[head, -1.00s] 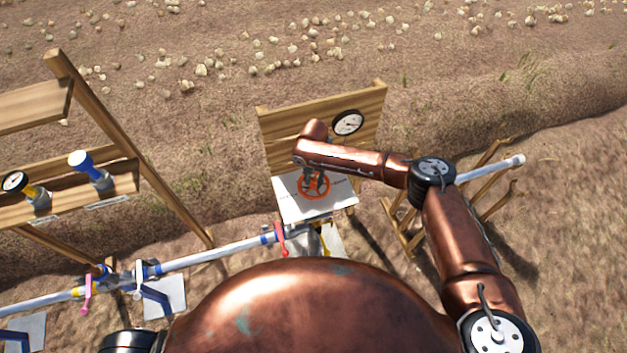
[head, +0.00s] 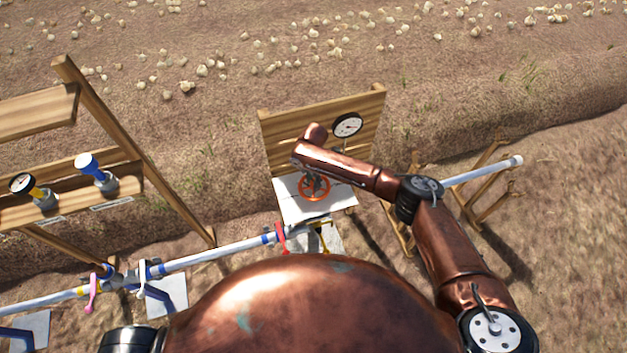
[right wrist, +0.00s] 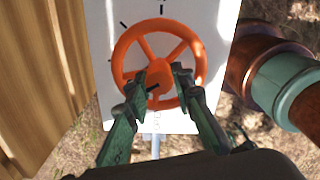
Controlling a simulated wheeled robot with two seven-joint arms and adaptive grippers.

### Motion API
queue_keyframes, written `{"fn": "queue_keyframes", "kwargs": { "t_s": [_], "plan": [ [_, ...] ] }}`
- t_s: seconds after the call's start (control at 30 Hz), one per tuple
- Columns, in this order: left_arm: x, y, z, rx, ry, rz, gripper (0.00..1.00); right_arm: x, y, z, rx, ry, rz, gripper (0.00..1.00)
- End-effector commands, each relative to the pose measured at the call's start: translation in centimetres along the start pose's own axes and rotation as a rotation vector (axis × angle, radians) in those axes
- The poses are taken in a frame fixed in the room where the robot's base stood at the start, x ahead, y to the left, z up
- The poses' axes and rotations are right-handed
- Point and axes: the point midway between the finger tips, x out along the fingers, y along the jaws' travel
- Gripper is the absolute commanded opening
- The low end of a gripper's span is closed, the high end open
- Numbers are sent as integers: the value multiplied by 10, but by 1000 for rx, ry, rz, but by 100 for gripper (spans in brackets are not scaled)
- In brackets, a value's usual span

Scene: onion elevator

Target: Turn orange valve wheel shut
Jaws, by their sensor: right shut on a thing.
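The orange valve wheel (head: 314,188) lies on a white panel (head: 290,208) in front of a wooden backboard. In the right wrist view the orange valve wheel (right wrist: 124,50) shows its round rim, spokes and hub, with dark marks on the white panel (right wrist: 100,20) around it. My right gripper (head: 316,180) is over the wheel; in the right wrist view its two fingers (right wrist: 161,80) reach inside the rim, one on each side near the hub, and are shut on the wheel. Exactly which part they press is partly hidden by the fingers. My left gripper is not in view.
A round gauge (head: 348,125) is on the wooden backboard (head: 285,130). A pipe (head: 215,253) with a red lever (head: 281,238) and a pink lever (head: 91,292) runs along the lower left. A wooden rack (head: 130,150) with gauges stands at the left.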

Motion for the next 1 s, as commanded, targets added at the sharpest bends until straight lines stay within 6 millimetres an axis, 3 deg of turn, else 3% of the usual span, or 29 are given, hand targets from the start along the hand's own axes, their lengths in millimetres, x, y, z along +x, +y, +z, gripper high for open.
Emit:
{"fn": "queue_keyframes", "kwargs": {
  "t_s": [1.0],
  "plan": [
    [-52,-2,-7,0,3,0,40,-2,3,0,965,3,-2,0]
  ]
}}
